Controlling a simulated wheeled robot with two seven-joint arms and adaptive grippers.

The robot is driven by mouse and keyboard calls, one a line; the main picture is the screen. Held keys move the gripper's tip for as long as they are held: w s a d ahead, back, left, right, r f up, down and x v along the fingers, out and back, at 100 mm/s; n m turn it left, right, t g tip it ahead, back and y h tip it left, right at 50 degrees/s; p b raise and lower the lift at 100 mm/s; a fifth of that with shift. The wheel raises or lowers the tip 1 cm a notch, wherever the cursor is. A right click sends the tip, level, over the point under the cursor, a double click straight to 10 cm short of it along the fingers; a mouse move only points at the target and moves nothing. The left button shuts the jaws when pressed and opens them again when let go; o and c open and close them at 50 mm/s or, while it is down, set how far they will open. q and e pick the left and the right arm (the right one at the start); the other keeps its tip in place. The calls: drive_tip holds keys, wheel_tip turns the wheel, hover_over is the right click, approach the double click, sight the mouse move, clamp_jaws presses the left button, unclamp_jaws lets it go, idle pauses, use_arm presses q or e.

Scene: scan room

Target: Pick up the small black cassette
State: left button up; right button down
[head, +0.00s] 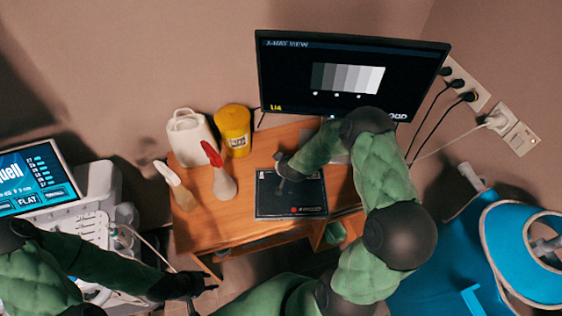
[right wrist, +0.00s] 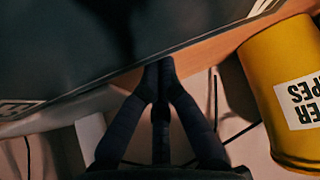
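The black cassette (head: 305,190) lies flat on the wooden desk, with a small red mark near its front edge. My right gripper (head: 281,170) reaches over its back left part. In the right wrist view the cassette (right wrist: 60,45) is the large dark panel at upper left. There my right gripper's fingertips (right wrist: 160,68) are together at the panel's edge. I see nothing clearly held between them, and cannot tell whether they touch the panel. My left gripper (head: 206,291) is apart from the desk at lower left, its fingers spread and empty.
On the desk (head: 203,228) stand a yellow wipes tub (head: 235,132), a white jug (head: 190,138) and two bottles, one with a red top (head: 224,184). A monitor (head: 350,80) stands behind. A machine with a screen (head: 38,178) is at left, a blue chair (head: 450,270) at right.

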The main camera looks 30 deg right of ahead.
drive_tip(key=shift+s, duration=0.15)
drive_tip(key=shift+s+a, duration=0.25)
drive_tip(key=shift+s, duration=0.45)
drive_tip(key=shift+s+a, duration=0.2)
drive_tip(key=shift+s, duration=0.45)
drive_tip(key=shift+w+d, duration=0.15)
